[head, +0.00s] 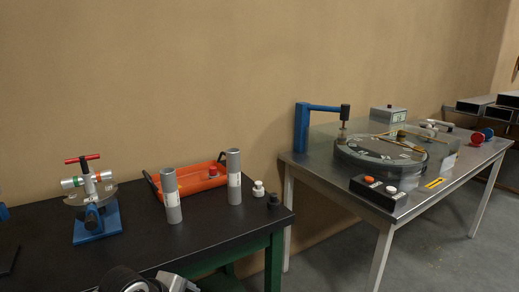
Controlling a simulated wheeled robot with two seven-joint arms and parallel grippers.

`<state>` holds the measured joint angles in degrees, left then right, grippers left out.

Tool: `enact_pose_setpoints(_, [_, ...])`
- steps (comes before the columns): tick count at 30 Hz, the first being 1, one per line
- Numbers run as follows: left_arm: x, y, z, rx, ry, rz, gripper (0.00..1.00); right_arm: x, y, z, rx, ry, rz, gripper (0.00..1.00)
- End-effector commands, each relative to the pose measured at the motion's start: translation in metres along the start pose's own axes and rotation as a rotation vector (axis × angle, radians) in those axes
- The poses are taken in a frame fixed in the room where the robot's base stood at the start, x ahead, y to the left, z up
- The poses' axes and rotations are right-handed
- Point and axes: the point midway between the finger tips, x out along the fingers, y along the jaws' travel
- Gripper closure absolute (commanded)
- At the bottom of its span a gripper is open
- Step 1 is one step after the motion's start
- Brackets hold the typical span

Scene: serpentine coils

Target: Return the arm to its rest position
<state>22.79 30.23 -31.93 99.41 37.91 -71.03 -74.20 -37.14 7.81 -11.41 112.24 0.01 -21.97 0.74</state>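A dark rounded part with silver pieces (150,281) shows at the bottom edge, in front of the black table. It looks like part of one of my arms, but it is cut off by the frame and I cannot tell which arm. No gripper fingers are visible there. Neither of my grippers can be made out in the head view, so nothing shows of what they hold.
The black table (130,238) holds a blue-based clamp device (96,222), two grey cylinders (171,196), an orange tray (190,182) and small white and black knobs. The steel table (330,178) at right carries a round track machine (380,155), blue post arm (302,127) and button box (378,191). Floor between tables is clear.

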Motion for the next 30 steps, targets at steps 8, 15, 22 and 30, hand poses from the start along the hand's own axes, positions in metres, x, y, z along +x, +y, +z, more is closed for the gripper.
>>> enact_pose_setpoints(8, [0.042, 0.109, -0.054, -0.828, 0.124, -0.217, 0.21, 0.0, -0.001, 0.003, 0.001, -0.007, -0.001, 0.15])
enact_pose_setpoints(15, [0.023, 0.191, -0.06, -1.374, 0.166, -0.372, 0.21, -0.001, -0.001, 0.003, 0.001, -0.008, -0.003, 0.15])
enact_pose_setpoints(22, [0.009, 0.22, -0.059, -1.545, 0.181, -0.433, 0.21, -0.001, -0.002, 0.003, 0.001, -0.008, -0.003, 0.15])
enact_pose_setpoints(30, [0.009, 0.22, -0.059, -1.549, 0.182, -0.434, 0.21, -0.001, -0.002, 0.003, 0.001, -0.007, -0.004, 0.15])
